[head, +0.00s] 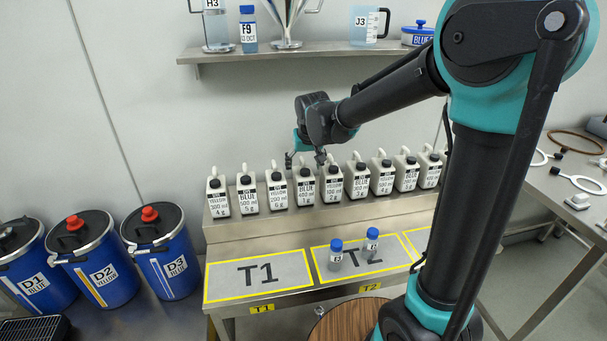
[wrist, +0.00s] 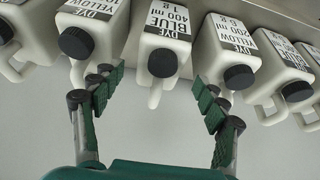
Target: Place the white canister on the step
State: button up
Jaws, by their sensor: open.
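Several white canisters with black caps stand in a row on the raised metal step (head: 300,226) in the head view. A yellow-labelled canister (wrist: 85,30) is beside the left finger and the yellow-labelled 200 ml canister (wrist: 235,55) beside the right one. The gripper holds nothing.
Below the step, mat T1 (head: 258,275) is clear and mat T2 (head: 384,266) holds two small blue-capped bottles (head: 336,254). A wall shelf (head: 300,51) with glassware hangs above. Blue drums (head: 100,275) stand at left. Neighbouring canisters leave narrow gaps.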

jog(key=shift+v, duration=1.9)
jog(key=s+d+f+m, duration=0.1)
jog(key=s+d+f, duration=0.3)
jog(key=s+d, duration=0.3)
jog(key=s+d+f+m, duration=0.1)
jog(key=s+d+f, duration=0.4)
jog(key=s+d, duration=0.2)
jog(key=s+d+f+m+h, duration=0.1)
jog(key=s+d+f, duration=0.4)
jog(key=d, duration=0.5)
jog(key=s, duration=0.2)
jog(key=shift+s+d, duration=0.2)
jog(key=shift+s, duration=0.05)
jog(key=shift+o, duration=0.3)
